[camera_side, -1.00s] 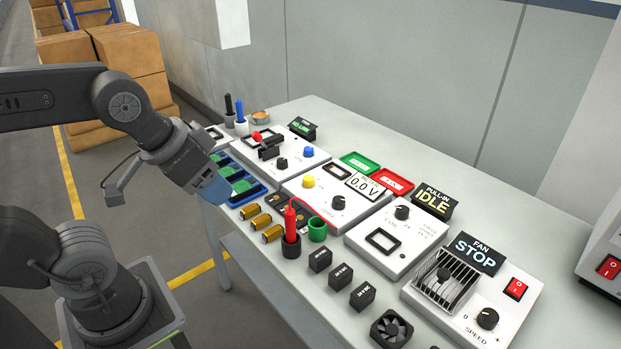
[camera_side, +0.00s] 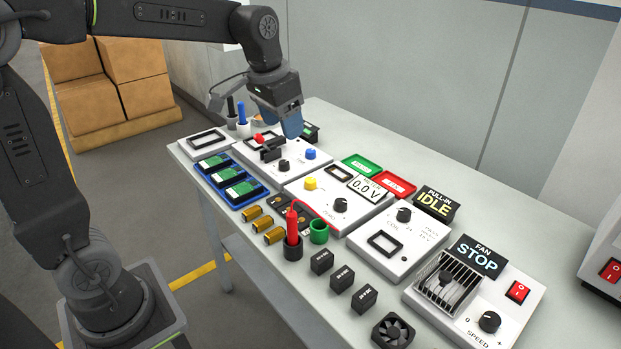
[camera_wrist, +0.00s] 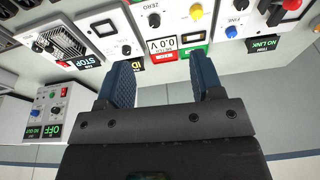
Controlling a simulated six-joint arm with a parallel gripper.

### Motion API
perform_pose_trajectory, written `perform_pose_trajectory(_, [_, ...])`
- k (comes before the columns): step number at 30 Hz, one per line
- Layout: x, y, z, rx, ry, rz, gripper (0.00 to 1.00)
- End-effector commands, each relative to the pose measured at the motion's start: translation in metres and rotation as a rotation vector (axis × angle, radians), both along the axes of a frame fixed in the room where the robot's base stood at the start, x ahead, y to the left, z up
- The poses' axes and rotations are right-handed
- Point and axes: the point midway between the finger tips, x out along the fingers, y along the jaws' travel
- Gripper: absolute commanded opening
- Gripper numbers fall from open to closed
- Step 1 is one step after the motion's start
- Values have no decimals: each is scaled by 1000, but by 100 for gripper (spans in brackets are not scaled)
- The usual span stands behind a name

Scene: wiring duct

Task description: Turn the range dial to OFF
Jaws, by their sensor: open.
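The meter panel (camera_side: 345,222) sits mid-table with a 0.0 display (camera_side: 367,187), a yellow knob (camera_side: 311,184) and a black dial (camera_side: 340,205). In the wrist view, the display (camera_wrist: 162,44), yellow knob (camera_wrist: 196,12) and black dial (camera_wrist: 153,20) show near the top; the black dial is beside the word ZERO. I cannot read which dial is labelled range, nor its setting. My gripper (camera_side: 290,128) is above the far left panel, pointing down, apart from the dials. Its blue fingers (camera_wrist: 163,78) are spread with nothing between them.
The coil panel (camera_side: 385,262) and fan panel (camera_side: 455,318) stand to the right with black dials. A red probe (camera_side: 292,222) stands upright in a black holder in front, with a red lead. Sign blocks (camera_side: 436,201) line the back. A cabinet with a green OFF sign (camera_wrist: 54,130) shows in the wrist view.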

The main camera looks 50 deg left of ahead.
Motion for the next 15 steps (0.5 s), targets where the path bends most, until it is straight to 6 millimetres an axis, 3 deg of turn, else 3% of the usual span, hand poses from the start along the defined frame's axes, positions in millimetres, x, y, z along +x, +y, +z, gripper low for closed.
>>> perform_pose_trajectory(1, [21, 10, -8, -4, 32, 0, 60])
perform_pose_trajectory(6, [78, 43, -38, -20, 121, -14, 60])
perform_pose_trajectory(10, [112, 67, -67, -36, 177, -25, 60])
perform_pose_trajectory(15, [135, 88, -96, -54, 222, -36, 60])
